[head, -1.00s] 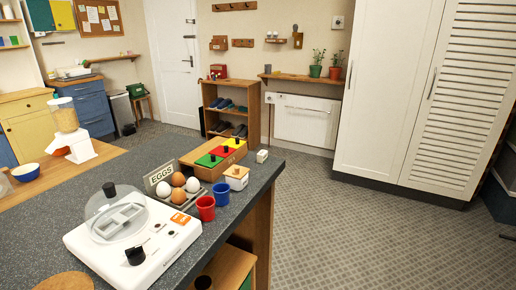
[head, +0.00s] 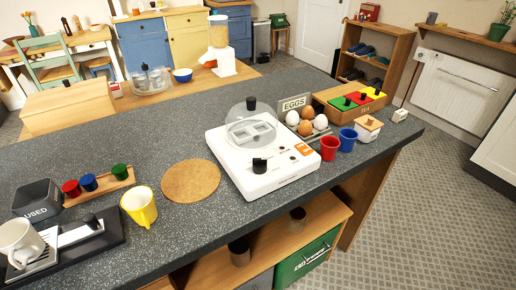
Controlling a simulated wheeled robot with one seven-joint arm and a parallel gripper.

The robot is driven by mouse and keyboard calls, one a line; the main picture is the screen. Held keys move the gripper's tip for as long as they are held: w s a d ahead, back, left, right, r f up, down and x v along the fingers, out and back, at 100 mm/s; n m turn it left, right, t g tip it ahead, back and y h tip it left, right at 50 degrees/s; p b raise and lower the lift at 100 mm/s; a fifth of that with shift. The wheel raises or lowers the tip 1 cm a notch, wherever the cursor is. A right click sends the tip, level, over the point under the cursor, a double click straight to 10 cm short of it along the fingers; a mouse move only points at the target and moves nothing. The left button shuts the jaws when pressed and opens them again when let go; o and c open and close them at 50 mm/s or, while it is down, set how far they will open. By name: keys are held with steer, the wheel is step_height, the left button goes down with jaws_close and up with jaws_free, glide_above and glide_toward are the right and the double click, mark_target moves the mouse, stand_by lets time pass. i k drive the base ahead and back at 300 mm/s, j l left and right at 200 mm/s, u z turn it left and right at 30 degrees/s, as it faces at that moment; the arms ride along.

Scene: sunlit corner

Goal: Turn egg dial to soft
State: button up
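The white egg cooker (head: 258,184) stands on the dark speckled worktop in the middle of the head view. Its black dial (head: 259,165) is on the top of the casing, at the near left corner. Small marks lie around the dial and to its right, too small to read, so I cannot tell its setting. A clear domed lid (head: 249,125) with a black knob sits on the cooker. My gripper is not in view.
Eggs (head: 305,123) in a tray, a red cup (head: 329,148) and a blue cup (head: 347,140) stand close on the right. The worktop's front edge is near the cooker.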

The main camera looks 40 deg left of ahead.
mark_target(260, 166)
steer(key=i+l+u, duration=0.1)
steer(key=u, duration=1.65)
